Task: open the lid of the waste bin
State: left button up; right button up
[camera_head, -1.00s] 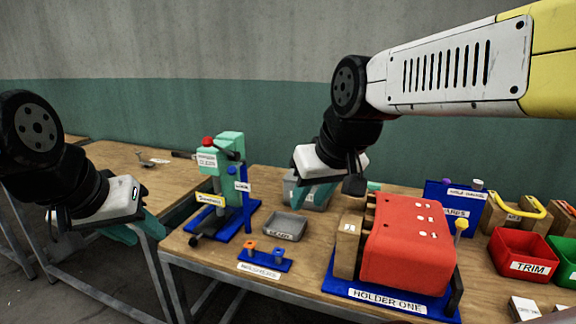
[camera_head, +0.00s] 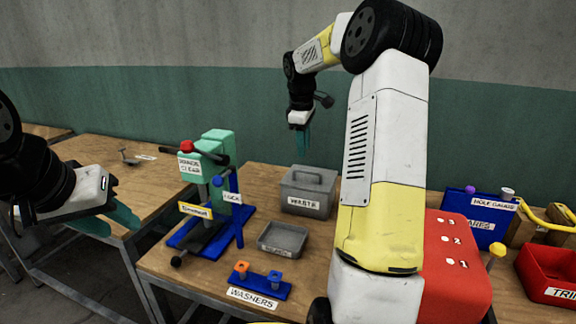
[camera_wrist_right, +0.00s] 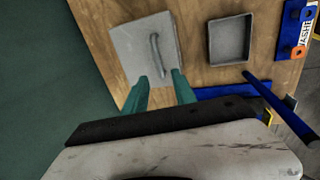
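The waste bin (camera_head: 306,204) is a grey box with a label on its front, standing near the back of the table. Its lid (camera_head: 308,182) is shut and has a raised handle (camera_head: 307,176). My right gripper (camera_head: 302,146) points down above the bin, apart from it. In the right wrist view the lid (camera_wrist_right: 133,50) and its handle (camera_wrist_right: 157,54) lie just beyond the fingertips of my right gripper (camera_wrist_right: 160,78), which are spread with nothing between them. My left gripper (camera_head: 122,224) is over the left side, by the table edge; its finger gap is not clear.
A green press (camera_head: 215,150) with a blue lever post stands left of the bin. An empty grey tray (camera_head: 282,239) and a blue washer stand (camera_head: 262,285) are in front. A red block (camera_head: 455,275) stands right, partly behind my right arm.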

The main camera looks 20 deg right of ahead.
aim_at(305, 172)
jog(key=f, duration=0.2)
jog(key=w+f, duration=0.1)
jog(key=f, duration=0.2)
jog(key=d+f, duration=0.1)
jog(key=f, duration=0.2)
jog(key=shift+w+d, duration=0.1)
jog(key=shift+w, duration=0.15)
grip_shut()
dwell(1.1)
